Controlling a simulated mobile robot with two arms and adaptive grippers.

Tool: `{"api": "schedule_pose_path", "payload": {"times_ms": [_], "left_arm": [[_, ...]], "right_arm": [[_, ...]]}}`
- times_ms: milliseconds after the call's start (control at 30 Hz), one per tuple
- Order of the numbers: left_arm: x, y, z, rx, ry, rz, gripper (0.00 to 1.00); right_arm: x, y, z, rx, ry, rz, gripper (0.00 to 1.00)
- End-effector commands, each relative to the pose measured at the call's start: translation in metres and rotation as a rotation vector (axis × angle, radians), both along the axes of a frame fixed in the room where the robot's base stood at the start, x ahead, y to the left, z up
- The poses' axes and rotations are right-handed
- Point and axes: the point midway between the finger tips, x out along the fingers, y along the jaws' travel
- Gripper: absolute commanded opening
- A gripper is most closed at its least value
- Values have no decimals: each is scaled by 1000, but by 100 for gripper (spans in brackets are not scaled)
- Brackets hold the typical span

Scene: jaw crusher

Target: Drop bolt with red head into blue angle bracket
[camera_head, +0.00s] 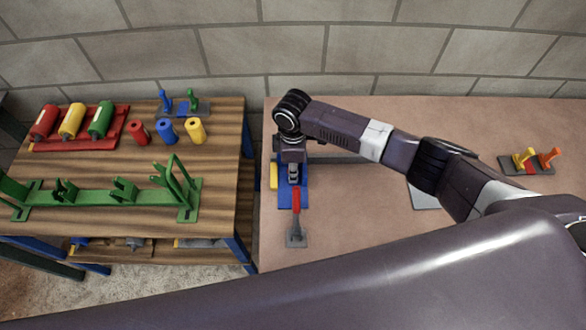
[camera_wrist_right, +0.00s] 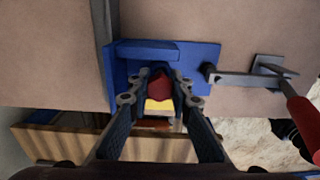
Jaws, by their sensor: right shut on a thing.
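My right gripper (camera_head: 293,180) points down over the blue angle bracket (camera_head: 284,200) on the brown table. In the right wrist view its fingers (camera_wrist_right: 161,88) are shut on the bolt with the red head (camera_wrist_right: 160,86). The blue bracket (camera_wrist_right: 207,53) lies beyond and under the fingertips, with a raised blue wall. The bolt's shank is hidden, so I cannot tell whether it is inside the bracket. My left gripper is not in view.
A yellow block (camera_head: 273,176) stands beside the bracket. A red-handled lever (camera_head: 296,202) on a grey plate (camera_head: 296,239) is close in front. A small peg stand (camera_head: 516,168) is at the right. The wooden table (camera_head: 225,225) at the left holds coloured cylinders and a green frame.

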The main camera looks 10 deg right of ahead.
Motion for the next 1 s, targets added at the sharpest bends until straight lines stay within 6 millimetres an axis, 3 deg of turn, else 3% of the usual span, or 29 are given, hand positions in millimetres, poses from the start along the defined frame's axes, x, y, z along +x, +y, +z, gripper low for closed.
{"api": "schedule_pose_path", "payload": {"times_ms": [400,433,600,867,1000], "left_arm": [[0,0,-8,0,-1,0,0],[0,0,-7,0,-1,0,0],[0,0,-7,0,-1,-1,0],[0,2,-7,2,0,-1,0],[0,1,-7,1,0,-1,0]], "right_arm": [[0,0,-13,1,-1,0,0],[1,0,-12,1,-1,1,22],[0,0,-12,0,-1,0,39],[0,0,-12,0,0,0,39],[1,0,-1,2,-2,0,39]]}}
